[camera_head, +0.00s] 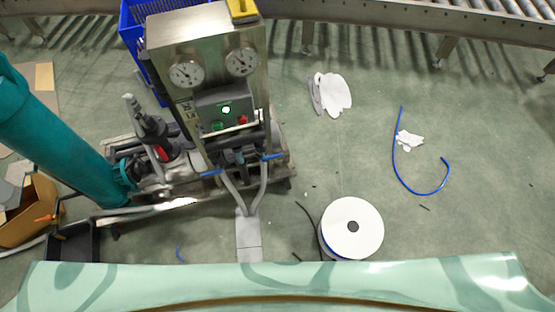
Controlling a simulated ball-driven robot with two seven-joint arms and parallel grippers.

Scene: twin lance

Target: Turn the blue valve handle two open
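Two small blue valve handles show low on the front of a metal pump unit: a left one (211,172) and a right one (272,157). Both lie roughly sideways, across the grey hoses running down from there. I see no label telling which is handle two. Neither of my grippers is in view, and nothing is touching the handles.
The pump unit's steel cabinet (180,42) carries two gauges and a control box (223,107). A thick teal cylinder (55,135) slants in at left. A white spool (366,222), blue hose (400,176) and white rags (334,92) lie on the green floor. The right floor is mostly clear.

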